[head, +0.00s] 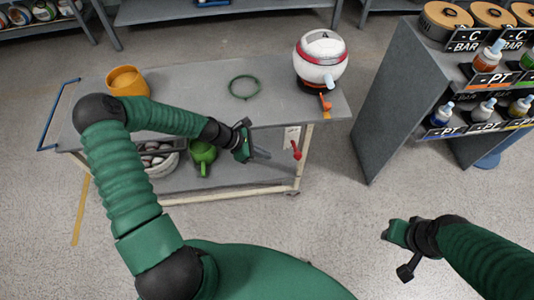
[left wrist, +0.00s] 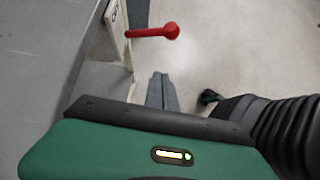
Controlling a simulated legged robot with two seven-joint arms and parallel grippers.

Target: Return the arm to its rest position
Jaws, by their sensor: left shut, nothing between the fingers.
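My left gripper (head: 260,154) is in front of the cart's near edge, to the left of a red lever (head: 297,150). Its fingers are together and empty; they also show shut in the left wrist view (left wrist: 162,92), over bare floor. The red lever (left wrist: 155,31) sticks out from the cart's end in that view, apart from the fingers. My left arm is bent and reaches across the front of the cart. My right gripper (head: 386,233) hangs over open floor at the lower right, away from everything; its fingers are too unclear to judge.
The grey cart (head: 190,85) holds an orange bowl (head: 127,82), a green ring (head: 244,87) and a white-and-red round machine (head: 320,62). Its lower shelf has a green watering can (head: 203,155) and a basket (head: 160,165). A grey rack (head: 400,95) with bottles stands right. Floor between is clear.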

